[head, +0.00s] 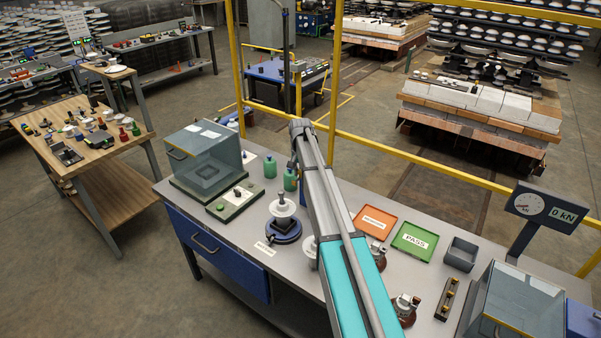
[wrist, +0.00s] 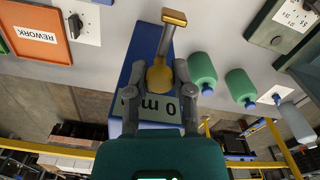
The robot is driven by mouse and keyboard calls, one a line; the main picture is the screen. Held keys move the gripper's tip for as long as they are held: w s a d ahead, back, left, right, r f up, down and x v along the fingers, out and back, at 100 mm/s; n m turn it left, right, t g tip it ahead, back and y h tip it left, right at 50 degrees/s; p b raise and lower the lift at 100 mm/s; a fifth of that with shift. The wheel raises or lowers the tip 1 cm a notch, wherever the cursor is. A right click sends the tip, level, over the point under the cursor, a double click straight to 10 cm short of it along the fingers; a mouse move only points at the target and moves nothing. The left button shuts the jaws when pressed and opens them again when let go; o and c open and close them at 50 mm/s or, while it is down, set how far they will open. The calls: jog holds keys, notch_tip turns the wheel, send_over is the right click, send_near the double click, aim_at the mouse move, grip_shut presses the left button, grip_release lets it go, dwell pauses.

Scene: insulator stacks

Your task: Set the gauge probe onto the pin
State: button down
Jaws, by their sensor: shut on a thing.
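In the wrist view, the gauge probe (wrist: 161,77) has a gold rounded body, a grey shaft and a gold block at its far end. My gripper (wrist: 161,70) is shut on the rounded body. A blue gauge box (wrist: 141,55) with a pale display, partly covered by my fingers, lies behind the probe; I cannot tell whether they touch. In the head view, my arm hides my gripper and the probe. A white insulator (head: 284,207) with a grey metal top stands on a round blue base (head: 284,232) left of my arm. I cannot tell clearly which part is the pin.
Green bottles (head: 270,167) and a clear-covered box (head: 204,160) stand at the bench's left. An orange tray (head: 375,222), a green PASS tray (head: 414,241) and a grey bin (head: 461,254) lie right of my arm. A yellow frame (head: 430,174) runs behind the bench.

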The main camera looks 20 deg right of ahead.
jog(key=s+a, duration=0.1)
jog(key=a, duration=0.1)
jog(key=s+a, duration=0.2)
jog(key=shift+a, duration=0.1)
jog(key=shift+c, duration=2.3)
grip_release()
